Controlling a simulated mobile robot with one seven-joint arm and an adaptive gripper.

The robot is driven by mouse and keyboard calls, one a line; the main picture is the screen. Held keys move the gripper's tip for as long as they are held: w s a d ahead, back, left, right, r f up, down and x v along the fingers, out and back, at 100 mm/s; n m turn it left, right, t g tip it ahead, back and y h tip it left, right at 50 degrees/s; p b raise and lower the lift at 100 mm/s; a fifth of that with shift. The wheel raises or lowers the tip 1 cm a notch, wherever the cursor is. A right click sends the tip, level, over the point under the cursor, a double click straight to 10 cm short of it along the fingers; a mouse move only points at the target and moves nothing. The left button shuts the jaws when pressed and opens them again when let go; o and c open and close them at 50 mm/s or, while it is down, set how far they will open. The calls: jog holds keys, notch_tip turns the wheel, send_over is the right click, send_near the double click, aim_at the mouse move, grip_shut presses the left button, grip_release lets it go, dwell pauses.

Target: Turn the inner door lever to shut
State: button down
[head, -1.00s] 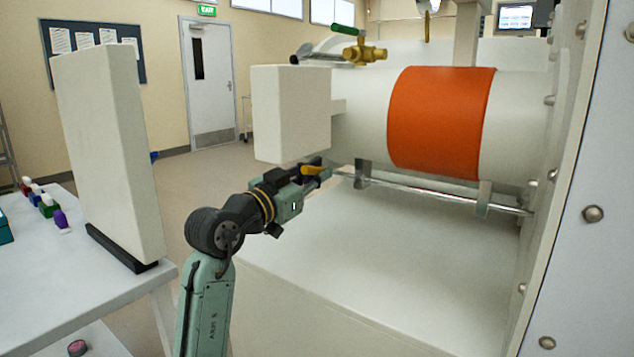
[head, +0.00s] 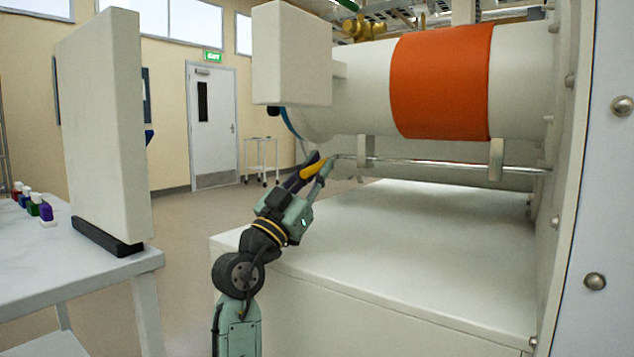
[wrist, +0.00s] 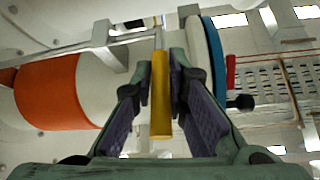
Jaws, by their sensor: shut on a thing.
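The inner door lever (head: 314,169) is a yellow handle at the left end of a thin metal rod, below the white cylindrical chamber. It slants down and left from the rod in the head view. In the wrist view the yellow lever (wrist: 161,115) runs straight between my fingers. My gripper (head: 316,172) comes up from below left and is shut on the lever. In the wrist view my gripper (wrist: 161,77) has a finger on each side of it. The fingers hide part of the lever in the head view.
The metal rod (head: 430,163) runs through brackets under the chamber with its orange band (head: 442,82). A white block (head: 292,55) stands at the chamber's left end. A white box top (head: 420,240) lies below. A table (head: 60,265) with an upright white panel (head: 105,130) stands left.

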jog(key=shift+s+d+f, duration=0.1)
dwell(0.3)
jog(key=c, duration=1.9)
grip_release()
jog(key=s+a, duration=0.5)
jog(key=s, duration=0.1)
jog(key=s+a, duration=0.3)
jog(key=shift+s+a+f, duration=0.3)
jog(key=shift+s+a, duration=0.05)
